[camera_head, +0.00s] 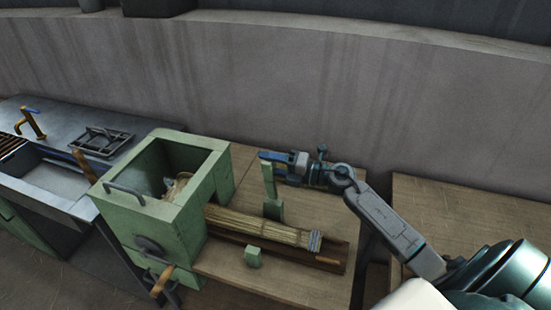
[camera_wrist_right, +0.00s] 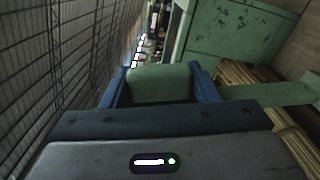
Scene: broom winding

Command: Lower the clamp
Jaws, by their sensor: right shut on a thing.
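The clamp is a green upright bar (camera_head: 269,182) beside the straw bundle, with a green block (camera_head: 273,209) at its foot. My right gripper (camera_head: 268,160) is shut on the bar's upper end. In the right wrist view, the green end of the clamp (camera_wrist_right: 160,84) sits between the blue fingers (camera_wrist_right: 162,86), and a green arm runs right from there above the straw (camera_wrist_right: 292,135). The straw bundle (camera_head: 260,227) lies lengthwise in a wooden trough, with a grey wrapped end (camera_head: 315,241). My left gripper is not in view.
A green machine box (camera_head: 150,207) with an open top and a crank (camera_head: 150,246) stands at the bundle's left end. A small green block (camera_head: 253,257) stands in front of the bundle. A sink bench (camera_head: 60,190) is at left and another table (camera_head: 460,220) at right.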

